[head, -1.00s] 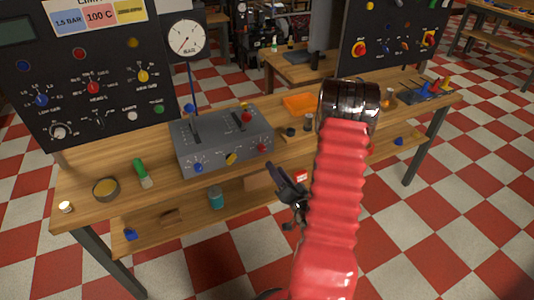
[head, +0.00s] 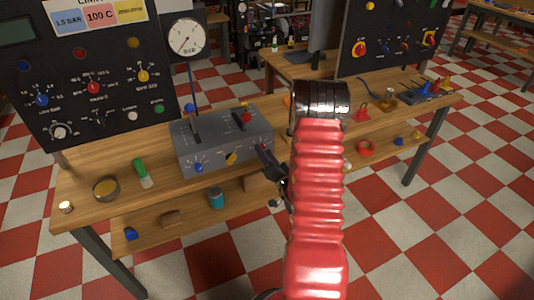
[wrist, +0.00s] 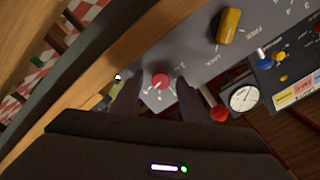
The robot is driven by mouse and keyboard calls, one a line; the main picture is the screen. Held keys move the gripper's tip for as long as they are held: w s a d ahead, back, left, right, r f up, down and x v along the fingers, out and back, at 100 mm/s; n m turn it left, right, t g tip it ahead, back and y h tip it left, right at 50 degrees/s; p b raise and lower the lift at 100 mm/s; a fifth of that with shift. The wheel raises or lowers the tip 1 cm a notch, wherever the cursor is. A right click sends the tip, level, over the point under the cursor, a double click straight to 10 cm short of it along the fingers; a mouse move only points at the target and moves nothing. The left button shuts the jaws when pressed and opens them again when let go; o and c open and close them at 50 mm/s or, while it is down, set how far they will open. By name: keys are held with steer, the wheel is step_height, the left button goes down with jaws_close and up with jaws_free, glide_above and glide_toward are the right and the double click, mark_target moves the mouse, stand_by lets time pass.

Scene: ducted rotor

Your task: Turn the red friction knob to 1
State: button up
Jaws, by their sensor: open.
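The red friction knob (wrist: 160,80) is a small red round knob on the front of the grey control box (head: 225,140). In the wrist view it appears between the two dark fingers of my gripper (wrist: 156,92), which stand apart on either side of it. I cannot tell whether they touch it. In the head view my gripper (head: 264,152) is at the box's front right corner and covers the knob. Small white scale marks show beside the knob, but its setting is not readable.
A yellow knob (wrist: 229,26) and a blue knob (head: 198,167) sit left of it on the box front. A red-topped lever (head: 246,117) stands on the box. A pressure gauge (head: 187,36) rises behind. A green-handled tool (head: 141,170) and a round tin (head: 106,188) lie left.

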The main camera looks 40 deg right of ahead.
steer(key=shift+c, duration=0.4)
steer(key=c, duration=0.9)
steer(key=shift+s+d, duration=0.15)
steer(key=shift+d, duration=0.4)
steer(key=shift+c, duration=0.4)
steer(key=shift+a, duration=0.3)
steer(key=shift+a+f, duration=0.1)
